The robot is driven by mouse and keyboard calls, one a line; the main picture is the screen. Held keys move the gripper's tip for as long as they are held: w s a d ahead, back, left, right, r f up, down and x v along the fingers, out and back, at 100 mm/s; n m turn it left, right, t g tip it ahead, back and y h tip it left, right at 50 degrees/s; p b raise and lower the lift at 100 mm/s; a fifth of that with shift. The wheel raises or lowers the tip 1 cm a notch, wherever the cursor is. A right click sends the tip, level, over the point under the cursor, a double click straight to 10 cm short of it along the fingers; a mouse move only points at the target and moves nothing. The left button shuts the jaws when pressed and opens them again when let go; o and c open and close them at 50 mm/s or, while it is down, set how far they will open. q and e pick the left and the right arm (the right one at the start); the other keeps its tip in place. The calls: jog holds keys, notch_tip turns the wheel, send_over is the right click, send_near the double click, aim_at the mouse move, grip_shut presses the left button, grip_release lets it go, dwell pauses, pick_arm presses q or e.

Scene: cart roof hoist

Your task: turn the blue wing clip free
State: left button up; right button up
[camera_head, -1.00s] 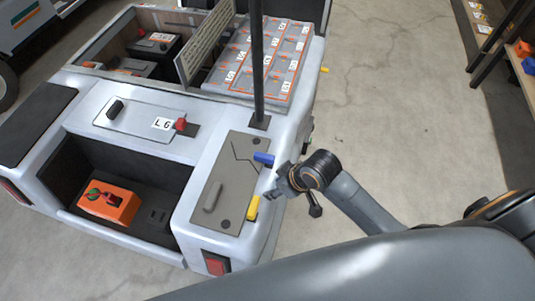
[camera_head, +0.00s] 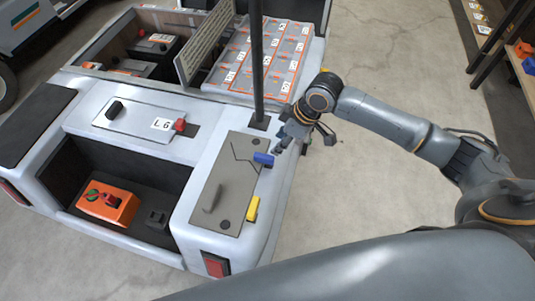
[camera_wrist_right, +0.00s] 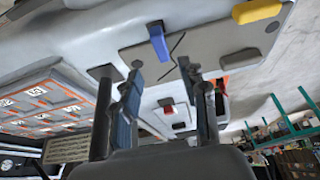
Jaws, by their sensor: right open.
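The blue wing clip (camera_head: 264,159) sits at the upper right edge of a grey plate (camera_head: 212,208) on the cart's corner. In the right wrist view the blue clip (camera_wrist_right: 159,42) shows beyond the fingertips, a little above the gap between them. My right gripper (camera_head: 281,148) is open and just to the upper right of the clip in the head view. In the right wrist view its two fingers (camera_wrist_right: 165,78) stand apart with nothing between them. Whether a finger touches the clip cannot be told. My left gripper is not in view.
A yellow clip (camera_head: 253,209) sits on the same plate's edge, nearer the rear. A dark post (camera_head: 257,60) rises close to the blue clip. A grey handle (camera_head: 213,196) stands on the plate. Open floor (camera_head: 400,70) lies to the right.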

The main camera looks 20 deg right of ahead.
aim_at(266, 156)
jog(key=x, duration=0.9)
jog(key=shift+w+a+f+b, duration=0.1)
jog(key=shift+a+f+b, duration=0.05)
jog(key=shift+f+b, duration=0.15)
jog(key=shift+c, duration=0.5)
jog(key=shift+r, duration=0.1)
grip_shut()
